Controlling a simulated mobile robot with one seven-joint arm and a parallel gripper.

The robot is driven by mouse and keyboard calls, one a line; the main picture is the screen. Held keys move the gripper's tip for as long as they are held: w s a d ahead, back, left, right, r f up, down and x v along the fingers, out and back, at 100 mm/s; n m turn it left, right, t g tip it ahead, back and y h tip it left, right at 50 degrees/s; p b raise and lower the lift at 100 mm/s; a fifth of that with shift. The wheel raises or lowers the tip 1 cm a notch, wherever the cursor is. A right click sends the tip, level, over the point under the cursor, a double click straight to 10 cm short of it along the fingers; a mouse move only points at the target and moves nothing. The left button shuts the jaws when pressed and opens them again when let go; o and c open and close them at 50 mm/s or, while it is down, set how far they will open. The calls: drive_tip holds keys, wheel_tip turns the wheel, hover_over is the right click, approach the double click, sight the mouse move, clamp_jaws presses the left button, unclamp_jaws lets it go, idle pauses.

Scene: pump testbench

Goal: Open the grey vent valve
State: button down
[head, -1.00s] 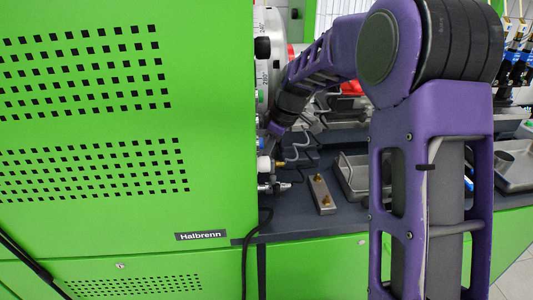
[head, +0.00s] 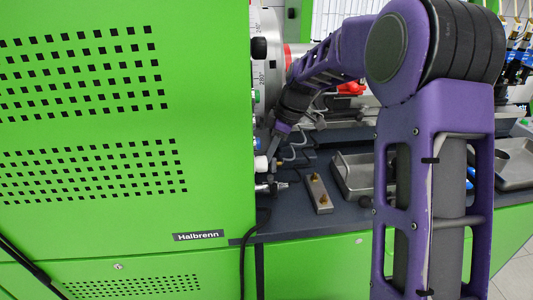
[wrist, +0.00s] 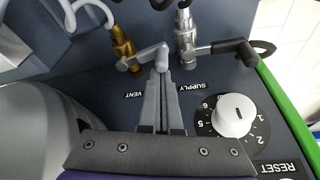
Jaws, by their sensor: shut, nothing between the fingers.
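The vent valve is a brass fitting (wrist: 123,46) with a grey lever (wrist: 148,56), at the upper left of the wrist view above the upside-down VENT label (wrist: 140,94). The lever runs right from the brass body and ends in a grey knob-like tip. My gripper (wrist: 161,76) is shut and empty. Its fingertips are right at the lever's end; I cannot tell whether they touch it. In the head view my arm reaches behind the green cabinet's edge, and the lever cannot be made out there.
The supply valve (wrist: 187,35), with a dark-ended lever (wrist: 232,47), stands close to the right. A numbered white knob (wrist: 233,115) and the RESET label (wrist: 281,167) lie nearer. The green cabinet (head: 90,130) closes off the left. A metal tray (head: 354,174) sits on the bench.

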drive_tip(key=shift+w+d+p, duration=0.3)
drive_tip(key=shift+w+d, duration=0.15)
drive_tip(key=shift+d, duration=0.45)
drive_tip(key=shift+w+d+p, duration=0.3)
drive_tip(key=shift+w+d, duration=0.15)
drive_tip(key=shift+d, duration=0.4)
drive_tip(key=p+v, duration=0.2)
drive_tip(key=v, duration=1.5)
drive_tip(key=shift+d+p, duration=0.2)
drive_tip(key=shift+p, duration=0.1)
drive_tip(key=shift+w+r, duration=0.15)
